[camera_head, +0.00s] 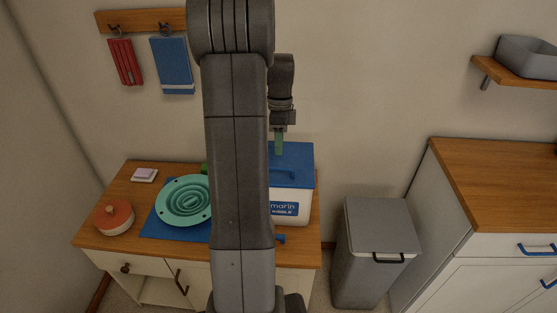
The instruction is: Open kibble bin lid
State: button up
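The kibble bin (292,212) is a white box with a blue label, standing on the wooden-topped cabinet. Its blue lid (300,160) lies flat and closed on top, with a blue handle (284,175) near the front. My arm hides the left part of the bin. My gripper (278,150) points down over the back part of the lid, with greenish fingertips. The fingers look close together, but I cannot tell whether they are open or shut, or whether they touch the lid.
A teal ridged bowl (186,201) sits on a blue mat (158,226), beside a red-lidded pot (114,217) and a pink-and-white block (144,175). A grey bin (378,235) stands right of the cabinet, before a wooden counter (500,170). Towels (172,64) hang on the wall.

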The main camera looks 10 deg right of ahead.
jog(key=f, duration=0.3)
jog(key=s+f, duration=0.1)
jog(key=f, duration=0.2)
jog(key=shift+s+a+f, duration=0.1)
jog(key=shift+a, duration=0.1)
jog(key=shift+c, duration=0.2)
grip_shut()
